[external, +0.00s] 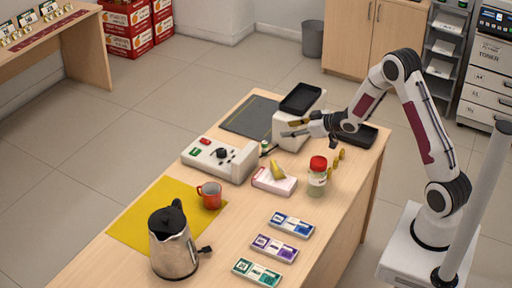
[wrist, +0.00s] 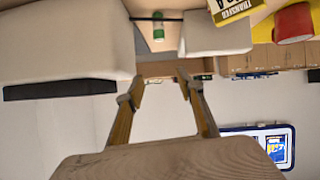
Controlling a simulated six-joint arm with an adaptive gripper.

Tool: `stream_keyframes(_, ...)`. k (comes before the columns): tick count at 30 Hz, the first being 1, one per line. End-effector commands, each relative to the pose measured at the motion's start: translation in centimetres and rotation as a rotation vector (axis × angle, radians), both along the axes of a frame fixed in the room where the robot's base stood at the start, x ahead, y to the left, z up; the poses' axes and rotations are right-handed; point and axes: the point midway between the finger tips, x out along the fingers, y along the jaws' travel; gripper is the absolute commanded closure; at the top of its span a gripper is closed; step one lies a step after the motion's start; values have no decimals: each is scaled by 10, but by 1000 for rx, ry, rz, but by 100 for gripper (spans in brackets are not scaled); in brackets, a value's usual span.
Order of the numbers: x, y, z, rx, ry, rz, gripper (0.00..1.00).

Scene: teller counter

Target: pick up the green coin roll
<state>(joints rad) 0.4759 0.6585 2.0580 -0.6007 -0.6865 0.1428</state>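The green coin roll (wrist: 157,26) is a small upright cylinder with a green body and a white band, near the top middle of the wrist view. In the external view it is a small green spot (external: 264,146) on the counter, between the coin machine and the card terminal's white stand. My gripper (external: 288,128) is above the counter to its upper right, apart from it. In the wrist view my gripper (wrist: 160,80) has its two fingers spread with an empty gap, and the roll shows beyond the fingertips.
The white coin machine (external: 216,160) and white terminal stand (external: 291,133) flank the roll closely. A red-lidded jar (external: 317,180), a pink-white box (external: 273,184) and a red mug (external: 210,195) stand nearer. A kettle (external: 172,247) and banknote-like packs (external: 274,248) are at the near end.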

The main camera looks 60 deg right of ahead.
Motion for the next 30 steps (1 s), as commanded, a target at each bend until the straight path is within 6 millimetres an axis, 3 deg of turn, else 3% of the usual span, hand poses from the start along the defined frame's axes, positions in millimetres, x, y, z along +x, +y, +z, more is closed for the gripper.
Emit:
stream_keyframes(6, 4, -7, -35, 42, -41, 24, 62)
stream_keyframes(15, 4, -11, -69, 94, -94, 54, 62)
stream_keyframes(30, 2, -12, -81, 116, -117, 65, 62)
